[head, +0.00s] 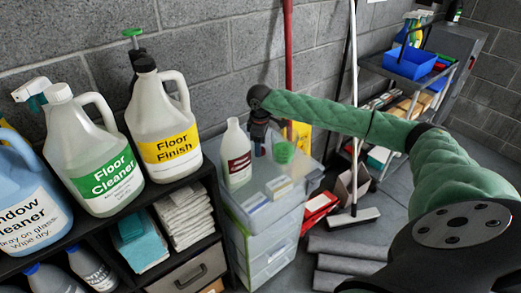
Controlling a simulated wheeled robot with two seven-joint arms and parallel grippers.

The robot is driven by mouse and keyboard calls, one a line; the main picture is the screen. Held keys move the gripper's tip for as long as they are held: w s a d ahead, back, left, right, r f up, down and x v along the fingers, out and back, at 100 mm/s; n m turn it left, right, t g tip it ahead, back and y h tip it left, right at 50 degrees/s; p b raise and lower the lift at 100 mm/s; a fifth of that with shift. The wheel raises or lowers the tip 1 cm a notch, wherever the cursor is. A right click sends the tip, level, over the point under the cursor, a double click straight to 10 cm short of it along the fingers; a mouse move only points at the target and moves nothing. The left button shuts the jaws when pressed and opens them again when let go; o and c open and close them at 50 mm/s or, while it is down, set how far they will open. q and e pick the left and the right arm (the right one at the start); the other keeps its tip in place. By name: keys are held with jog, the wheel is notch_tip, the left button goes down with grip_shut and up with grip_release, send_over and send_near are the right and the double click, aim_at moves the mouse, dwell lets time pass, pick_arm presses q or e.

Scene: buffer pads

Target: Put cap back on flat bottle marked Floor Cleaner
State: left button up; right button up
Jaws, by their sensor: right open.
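A white jug marked Floor Cleaner (103,160), with a green label, stands upright on the black shelf at left. My right gripper (261,149) points down just right of this bottle, small and dark in view. It is open, and I see nothing held in it. No loose cap can be made out. My left gripper is out of view.
A Floor Finish jug (163,122) with a black cap and a blue Window Cleaner jug (27,193) share the black shelf (139,207). The translucent drawer unit (262,222) also holds small boxes (279,187) and a green item (284,151). A broom (352,217) stands to the right.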

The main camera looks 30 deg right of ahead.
jog(key=shift+f, duration=0.75)
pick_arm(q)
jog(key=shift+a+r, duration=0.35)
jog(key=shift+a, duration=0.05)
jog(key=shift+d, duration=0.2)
pick_arm(e)
jog(key=c, duration=1.1)
jog(key=shift+o, duration=0.2)
jog(key=shift+r, duration=0.1)
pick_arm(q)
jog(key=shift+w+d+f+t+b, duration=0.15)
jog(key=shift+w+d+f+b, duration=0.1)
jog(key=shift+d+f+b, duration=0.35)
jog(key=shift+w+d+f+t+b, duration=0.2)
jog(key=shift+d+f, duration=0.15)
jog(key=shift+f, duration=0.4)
pick_arm(e)
notch_tip(320, 180, up, 10)
